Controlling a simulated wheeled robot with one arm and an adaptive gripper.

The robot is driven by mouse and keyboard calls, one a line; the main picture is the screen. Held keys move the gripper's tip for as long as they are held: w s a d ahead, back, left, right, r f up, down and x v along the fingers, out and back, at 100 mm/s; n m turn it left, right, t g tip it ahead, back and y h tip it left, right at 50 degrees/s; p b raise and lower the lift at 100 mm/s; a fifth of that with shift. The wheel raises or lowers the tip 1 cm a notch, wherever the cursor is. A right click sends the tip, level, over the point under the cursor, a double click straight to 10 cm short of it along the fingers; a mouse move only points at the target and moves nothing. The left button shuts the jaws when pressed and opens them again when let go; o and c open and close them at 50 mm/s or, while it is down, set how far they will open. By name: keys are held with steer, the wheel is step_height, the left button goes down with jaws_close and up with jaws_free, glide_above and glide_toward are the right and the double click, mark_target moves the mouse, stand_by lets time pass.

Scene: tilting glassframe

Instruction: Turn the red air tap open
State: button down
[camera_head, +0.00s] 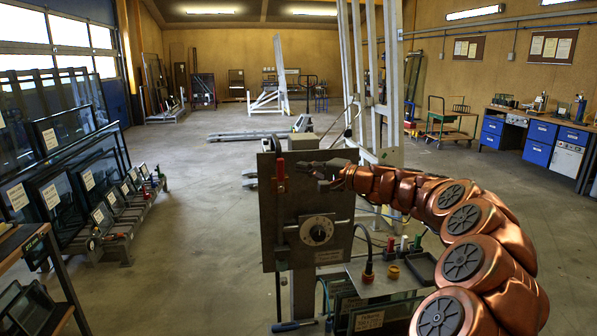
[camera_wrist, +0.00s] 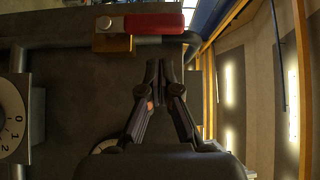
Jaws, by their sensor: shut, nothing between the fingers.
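The red air tap's lever handle (camera_head: 281,172) stands upright at the top left of a dark panel (camera_head: 285,240) in the head view. In the wrist view the red handle (camera_wrist: 155,22) lies across the top, beside a brass-coloured block (camera_wrist: 112,43) and a grey pipe. My gripper (camera_head: 303,168) is just right of the handle in the head view. In the wrist view my gripper (camera_wrist: 160,66) has its fingertips together, empty, a little below the handle in the picture. The fingers appear apart from the handle.
A round numbered dial (camera_head: 317,230) sits lower on the panel. Glass racks (camera_head: 75,185) stand left. Open floor lies behind.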

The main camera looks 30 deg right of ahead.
steer(key=b+v, duration=0.2)
steer(key=v, duration=0.8)
steer(key=shift+d+b, duration=0.4)
steer(key=shift+d, duration=0.15)
steer(key=shift+s+a+f, duration=0.1)
